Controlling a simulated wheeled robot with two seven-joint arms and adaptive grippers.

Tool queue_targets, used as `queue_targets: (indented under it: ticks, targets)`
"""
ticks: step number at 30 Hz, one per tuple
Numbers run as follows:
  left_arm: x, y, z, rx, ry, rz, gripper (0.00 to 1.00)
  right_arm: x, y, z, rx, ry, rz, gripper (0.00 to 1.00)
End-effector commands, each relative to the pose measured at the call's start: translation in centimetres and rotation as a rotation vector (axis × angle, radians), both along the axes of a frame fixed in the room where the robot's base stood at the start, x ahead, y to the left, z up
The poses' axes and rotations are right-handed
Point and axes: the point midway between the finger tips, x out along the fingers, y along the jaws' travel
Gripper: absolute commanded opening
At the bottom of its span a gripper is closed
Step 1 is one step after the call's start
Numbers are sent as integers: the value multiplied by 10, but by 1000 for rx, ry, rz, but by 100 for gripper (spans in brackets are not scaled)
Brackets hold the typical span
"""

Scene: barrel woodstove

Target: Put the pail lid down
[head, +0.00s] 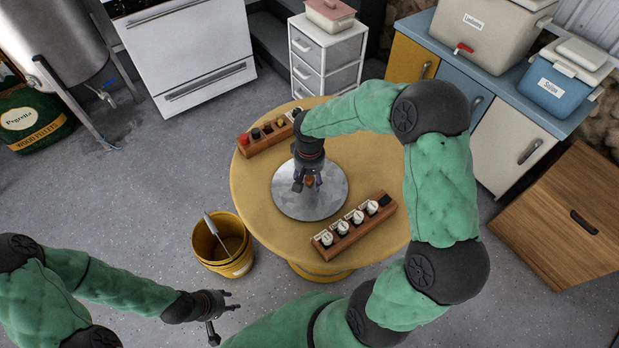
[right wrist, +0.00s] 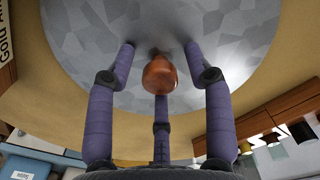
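The pail lid (head: 315,207) is a round grey metal disc lying flat on the yellow round table (head: 250,200). It also fills the upper part of the right wrist view (right wrist: 90,50). Its orange-brown knob (right wrist: 160,76) stands between the fingers of my right gripper (head: 307,184). Those purple fingers are spread around the knob, with gaps at both sides, and their tips are close to the lid. The yellow pail (head: 225,266) stands on the floor left of the table, open, with a grey-handled tool (head: 212,226) in it. My left gripper (head: 234,301) is open and empty over the floor.
A wooden rack with dark and red knobs (head: 265,138) stands at the table's back left. Another rack with several white-topped jars (head: 350,228) stands at the front right. A counter (head: 500,90) with coolers stands back right.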

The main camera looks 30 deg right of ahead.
Motion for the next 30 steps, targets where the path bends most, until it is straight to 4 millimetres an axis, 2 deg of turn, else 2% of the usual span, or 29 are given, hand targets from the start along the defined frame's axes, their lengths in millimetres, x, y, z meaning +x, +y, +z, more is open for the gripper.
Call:
queue_targets:
  ticks: [7, 11, 14, 24, 30]
  targets:
    - [0, 0, 1, 0, 0, 0, 40, 0, 0, 1, 0, 0, 0, 53]
    - [0, 0, 5, 0, 0, 0, 40, 1, 0, 9, -1, -2, 0, 53]
    - [0, 0, 11, 0, 0, 0, 40, 1, 0, 24, 0, -4, 0, 53]
    - [0, 0, 37, 0, 0, 0, 40, 1, 0, 92, 0, -4, 0, 53]
    - [0, 0, 44, 0, 0, 0, 40, 0, 0, 116, 0, -1, 1, 53]
